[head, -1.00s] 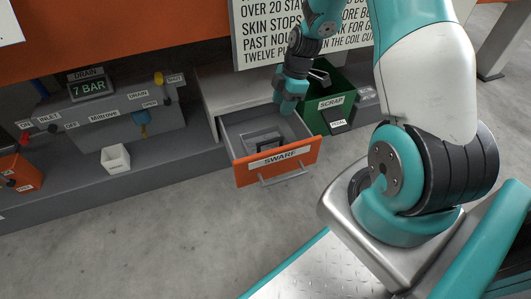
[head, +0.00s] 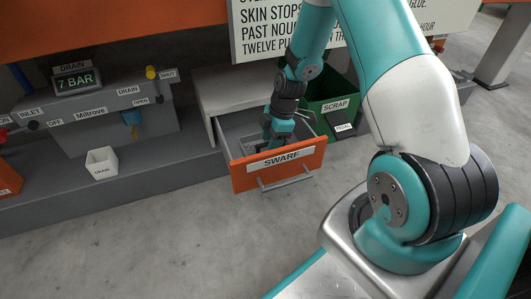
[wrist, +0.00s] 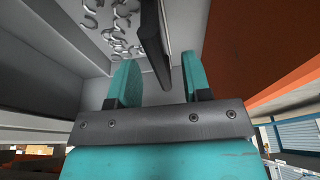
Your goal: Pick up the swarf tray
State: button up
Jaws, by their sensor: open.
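The drawer labelled SWARF (head: 240,182) is pulled out, with its orange front facing me. The grey swarf tray (head: 249,143) sits inside it, partly hidden by my gripper (head: 272,146). In the wrist view the tray floor (wrist: 75,42) carries several metal curls. A dark bar, seemingly the tray handle (wrist: 153,42), reaches down between the two teal fingers of my gripper (wrist: 160,75). The fingers are open, with a gap visible on both sides of the bar. The lower part of my gripper is down inside the drawer.
A green SCRAP bin (head: 336,92) with a pedal stands just right of the drawer. A white drain cup (head: 102,163) and the grey Miltrove unit (head: 113,117) are on the left. Drawer walls close around my gripper. The floor in front is clear.

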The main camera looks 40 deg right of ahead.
jog(key=b+x, duration=0.1)
jog(key=x, duration=0.2)
jog(key=shift+b, duration=0.3)
grip_shut()
jog(key=shift+r, duration=0.2)
